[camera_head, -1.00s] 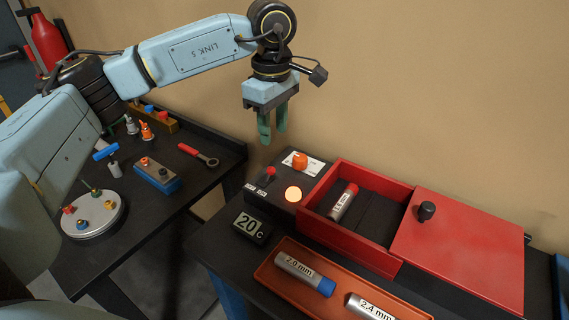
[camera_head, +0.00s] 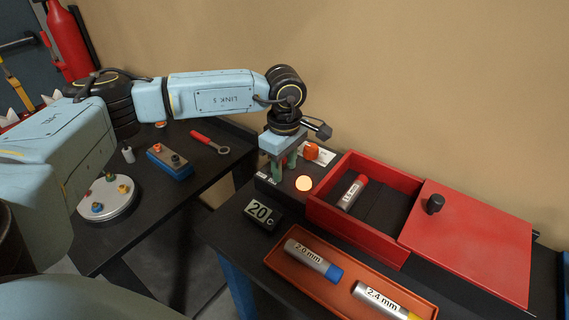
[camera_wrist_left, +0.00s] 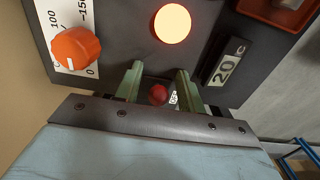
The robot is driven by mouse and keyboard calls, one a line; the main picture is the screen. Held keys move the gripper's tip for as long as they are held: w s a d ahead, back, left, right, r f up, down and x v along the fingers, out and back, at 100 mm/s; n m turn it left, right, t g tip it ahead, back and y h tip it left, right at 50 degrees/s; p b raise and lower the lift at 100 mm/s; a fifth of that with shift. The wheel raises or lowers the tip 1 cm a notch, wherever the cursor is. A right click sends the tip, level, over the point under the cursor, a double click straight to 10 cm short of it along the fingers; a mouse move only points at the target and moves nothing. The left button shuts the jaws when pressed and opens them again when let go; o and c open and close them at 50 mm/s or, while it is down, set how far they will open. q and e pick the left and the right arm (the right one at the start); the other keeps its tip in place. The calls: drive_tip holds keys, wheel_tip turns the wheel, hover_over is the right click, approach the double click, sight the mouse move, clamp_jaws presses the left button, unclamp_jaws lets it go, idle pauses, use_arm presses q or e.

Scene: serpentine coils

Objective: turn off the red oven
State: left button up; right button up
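The red oven (camera_head: 350,227) has its red lid (camera_head: 475,245) to the right, leaving the chamber uncovered. A silver tube with a red cap (camera_head: 353,192) lies inside. On the black control panel at its left are an orange knob (camera_head: 312,151), a glowing lamp (camera_head: 304,183) and a red-tipped switch (camera_wrist_left: 158,94). The display (camera_head: 261,213) reads 20 C. My left gripper (camera_head: 283,174) is open and low over the panel, with the switch's red tip between its fingers in the left wrist view. The fingers look apart from the tip. My right gripper is not in view.
An orange tray (camera_head: 280,262) in front of the oven holds silver tubes labelled 2.0 mm and 2.4 mm. A left-hand table carries a red-handled wrench (camera_head: 210,142), a blue block (camera_head: 170,163) and a round plate (camera_head: 105,213). A gap separates the tables.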

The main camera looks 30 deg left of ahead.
use_arm(q)
drive_tip(key=shift+c, duration=0.5)
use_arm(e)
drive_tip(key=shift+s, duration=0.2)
use_arm(q)
clamp_jaws()
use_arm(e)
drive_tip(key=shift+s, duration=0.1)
